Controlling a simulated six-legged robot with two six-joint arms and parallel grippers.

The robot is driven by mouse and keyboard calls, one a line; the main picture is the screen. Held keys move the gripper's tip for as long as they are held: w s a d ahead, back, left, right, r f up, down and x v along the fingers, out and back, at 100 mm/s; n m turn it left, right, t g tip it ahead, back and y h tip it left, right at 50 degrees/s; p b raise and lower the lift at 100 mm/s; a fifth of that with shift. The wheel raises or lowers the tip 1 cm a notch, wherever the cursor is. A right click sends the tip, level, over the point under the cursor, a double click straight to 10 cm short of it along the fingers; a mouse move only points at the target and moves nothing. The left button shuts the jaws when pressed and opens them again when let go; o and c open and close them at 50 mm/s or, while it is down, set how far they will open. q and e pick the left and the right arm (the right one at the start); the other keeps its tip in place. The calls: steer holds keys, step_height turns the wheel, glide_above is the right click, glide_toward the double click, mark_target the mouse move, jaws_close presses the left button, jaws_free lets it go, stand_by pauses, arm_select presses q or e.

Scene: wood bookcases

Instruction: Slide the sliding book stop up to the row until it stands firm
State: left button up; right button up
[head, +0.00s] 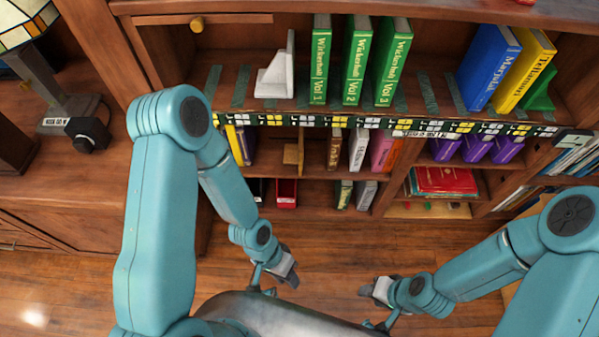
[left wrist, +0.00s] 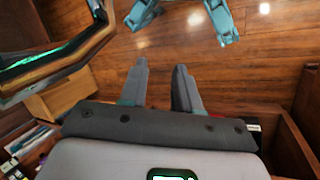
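A pale grey L-shaped stop (head: 277,75) stands on the upper shelf, left of a row of green books (head: 355,62) and apart from the nearest one. A wooden upright stop (head: 293,152) stands on the shelf below, with gaps to the books on both sides. I cannot tell which of the two is the sliding book stop. My left gripper (head: 287,270) is low in front of the bookcase, away from both; in the left wrist view (left wrist: 160,82) its fingers are apart with nothing between them. My right gripper (head: 373,290) is low too; its opening is unclear.
A blue book (head: 488,68) and a yellow book (head: 525,68) lean at the upper shelf's right. A patterned label strip (head: 370,122) runs along the shelf edge. A lamp (head: 50,85) stands on the left cabinet. The floor (head: 330,255) before the bookcase is clear.

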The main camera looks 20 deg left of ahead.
arm_select(q)
steer(key=s+a+f+m+g+y+b, duration=0.4)
steer(key=s+a+f+m+y+b, duration=0.15)
steer(key=f+m+b, duration=0.45)
steer(key=w+a+f+m+y+b, duration=0.2)
steer(key=a+f+m+y, duration=0.1)
steer(key=m+y, duration=0.15)
steer(key=m+t+y+b, duration=0.3)
steer(key=m+t+b, duration=1)
steer(key=t, duration=0.9)
glide_toward(301, 170)
steer(key=shift+m, duration=0.65)
steer(key=b+x, duration=0.2)
steer(key=x, duration=0.8)
steer(key=shift+w+a, duration=0.2)
steer(key=shift+r, duration=0.1)
